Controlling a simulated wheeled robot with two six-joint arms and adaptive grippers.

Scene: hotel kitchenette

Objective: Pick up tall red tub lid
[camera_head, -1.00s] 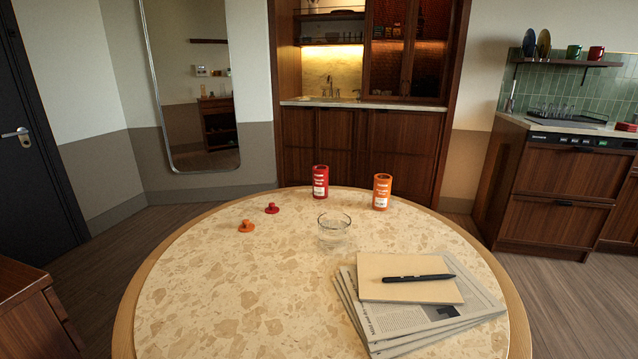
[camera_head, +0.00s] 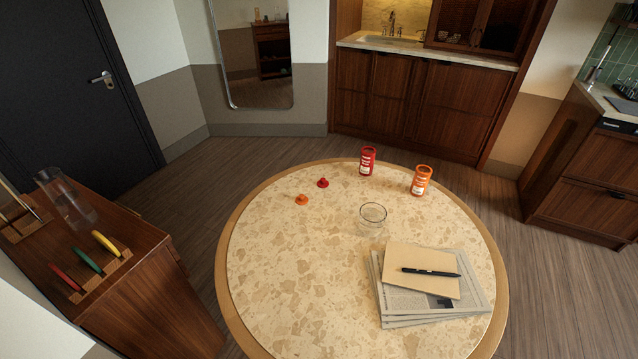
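A small red lid (camera_head: 323,183) with a knob on top lies on the round table (camera_head: 270,290), near its far left edge. An orange lid (camera_head: 302,200) lies just in front and to the left of it. The tall red tub (camera_head: 367,161) stands upright to the right of the red lid, near the table's far edge. An orange tub (camera_head: 421,180) stands farther right. Neither of my grippers is in view.
A clear glass bowl (camera_head: 372,216) stands mid-table. Newspapers (camera_head: 400,302) with a notebook (camera_head: 423,268) and a black pen (camera_head: 430,272) lie at the right. The table's left part is clear. A wooden cabinet (camera_head: 150,290) with a glass vase stands at the left.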

